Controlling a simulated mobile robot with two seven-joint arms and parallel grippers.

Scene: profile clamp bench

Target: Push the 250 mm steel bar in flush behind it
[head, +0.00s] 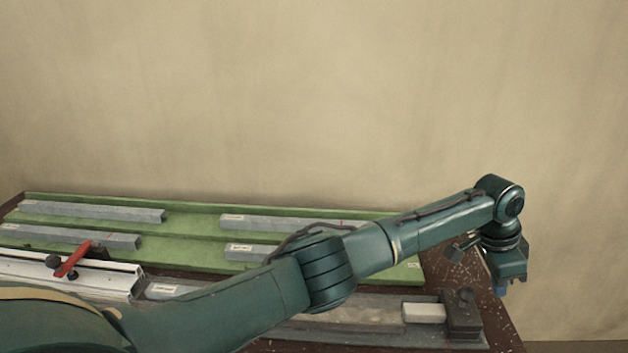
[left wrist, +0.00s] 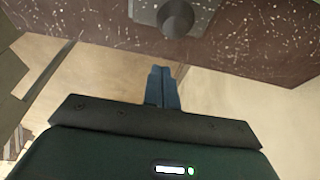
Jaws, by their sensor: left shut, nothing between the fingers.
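My left gripper (head: 502,289) hangs off the right end of the bench, beyond the dark end block. Its blue fingers are shut with nothing between them, as the left wrist view (left wrist: 162,88) also shows. A grey bar (head: 162,290) with a white label lies along the fixture beside the white profile; my left arm covers much of its line. A short pale block (head: 424,312) lies against the dark end block (head: 463,315). Labels are too small to read, so I cannot tell which bar is the 250 mm one. My right gripper is not in view.
A green tray (head: 188,222) at the back holds several grey bars (head: 92,211). A white profile (head: 60,272) with a red clamp lever (head: 73,260) is at the left. The end block's round knob (left wrist: 176,17) shows above the fingers. Right of the bench is free room.

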